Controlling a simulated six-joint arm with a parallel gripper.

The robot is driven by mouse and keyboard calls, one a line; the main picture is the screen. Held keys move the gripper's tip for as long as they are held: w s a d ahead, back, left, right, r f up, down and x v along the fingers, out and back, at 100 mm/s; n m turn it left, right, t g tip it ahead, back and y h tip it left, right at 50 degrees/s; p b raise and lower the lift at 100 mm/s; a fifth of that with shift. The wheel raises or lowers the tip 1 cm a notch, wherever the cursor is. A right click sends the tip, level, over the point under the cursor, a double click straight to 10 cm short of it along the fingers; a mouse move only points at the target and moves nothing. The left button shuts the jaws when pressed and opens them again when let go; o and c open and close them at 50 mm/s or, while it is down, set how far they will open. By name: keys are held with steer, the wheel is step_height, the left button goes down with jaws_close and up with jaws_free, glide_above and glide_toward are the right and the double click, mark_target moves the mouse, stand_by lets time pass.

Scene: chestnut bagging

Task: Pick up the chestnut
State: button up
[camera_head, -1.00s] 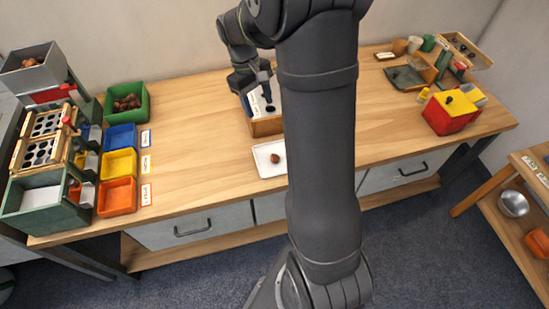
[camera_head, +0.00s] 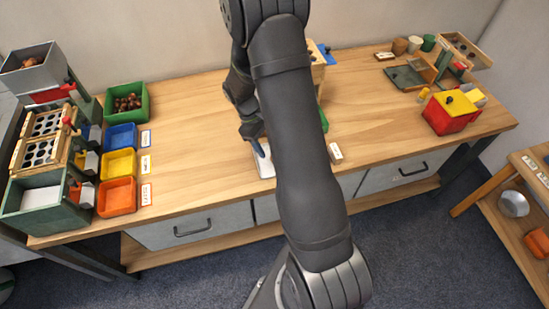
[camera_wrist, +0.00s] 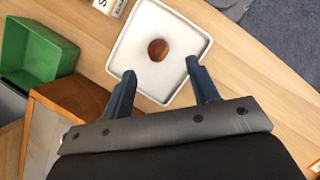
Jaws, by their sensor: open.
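The chestnut (camera_wrist: 158,50) is brown and lies alone on a white square tray (camera_wrist: 187,29) in the wrist view. My gripper (camera_wrist: 160,82) is open and empty, with its two blue fingers apart. The fingertips are at the near part of the tray, and the chestnut shows just beyond the gap between them. In the head view my gripper (camera_head: 263,156) is over the tray (camera_head: 265,169), and the chestnut is hidden there. I cannot tell the height of the fingertips above the tray.
A green bin (camera_wrist: 38,48) and a wooden box (camera_wrist: 75,96) stand beside the tray in the wrist view. Colored bins, such as the yellow one (camera_head: 118,164), stand on the left of the table (camera_head: 190,130). A red box (camera_head: 437,118) stands on the right.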

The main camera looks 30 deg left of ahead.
steer(key=shift+x, duration=2.9)
steer(key=shift+w, duration=0.1)
steer(key=c, duration=0.8)
